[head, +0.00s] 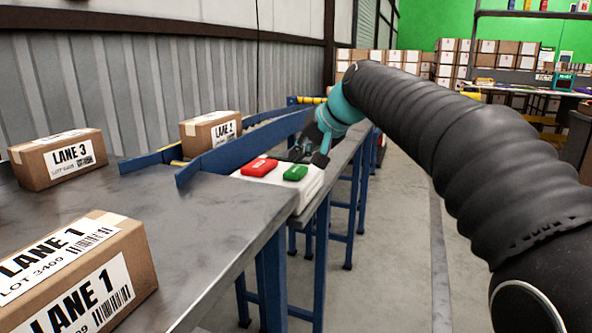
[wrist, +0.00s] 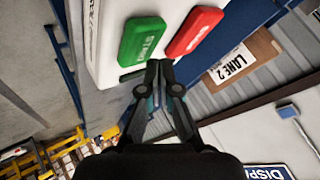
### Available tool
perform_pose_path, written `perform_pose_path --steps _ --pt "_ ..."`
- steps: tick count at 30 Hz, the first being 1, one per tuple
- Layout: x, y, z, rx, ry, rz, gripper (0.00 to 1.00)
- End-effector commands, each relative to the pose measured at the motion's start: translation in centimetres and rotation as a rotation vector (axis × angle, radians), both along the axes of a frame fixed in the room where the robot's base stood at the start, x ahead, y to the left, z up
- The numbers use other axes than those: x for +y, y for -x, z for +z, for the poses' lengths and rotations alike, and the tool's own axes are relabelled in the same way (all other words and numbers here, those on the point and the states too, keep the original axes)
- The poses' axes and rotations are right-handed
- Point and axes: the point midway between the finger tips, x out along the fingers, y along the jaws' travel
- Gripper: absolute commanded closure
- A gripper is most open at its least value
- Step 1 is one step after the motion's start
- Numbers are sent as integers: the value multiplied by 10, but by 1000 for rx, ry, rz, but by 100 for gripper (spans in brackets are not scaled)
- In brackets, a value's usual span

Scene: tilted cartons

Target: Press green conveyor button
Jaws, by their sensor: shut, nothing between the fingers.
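The green button (head: 295,173) sits beside the red button (head: 259,166) on a white control box (head: 310,184) at the table's right edge. In the wrist view the green button (wrist: 142,41) is left of the red button (wrist: 194,32). My gripper (head: 318,160) is just behind the green button in the head view. In the wrist view my gripper (wrist: 158,66) is shut and empty, its tips just below the green button's lower right corner. I cannot tell whether the tips touch the button or the box.
Cartons marked LANE 1 (head: 75,275), LANE 3 (head: 58,159) and LANE 2 (head: 210,134) rest on the metal table (head: 190,235) and conveyor. Blue guide rails (head: 240,148) run behind the control box. The floor aisle (head: 392,240) on the right is clear.

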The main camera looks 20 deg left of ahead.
Motion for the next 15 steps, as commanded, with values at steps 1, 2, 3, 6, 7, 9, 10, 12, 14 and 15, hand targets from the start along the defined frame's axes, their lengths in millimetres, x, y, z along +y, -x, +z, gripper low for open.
perform_pose_path --steps 1,2,3,6,7,9,10,12,14,15 --pt "0 0 -2 0 0 0 100" --pt "0 0 -3 0 0 0 100" --pt "0 0 -4 0 0 0 100" --pt "0 0 -8 0 0 0 100" --pt "0 0 -8 0 0 0 100" --pt "0 0 -8 0 0 0 100" --pt "0 0 -8 0 0 0 100" --pt "0 0 -8 0 0 0 100" --pt "0 0 -8 0 0 0 100" --pt "0 0 -8 0 0 0 100"
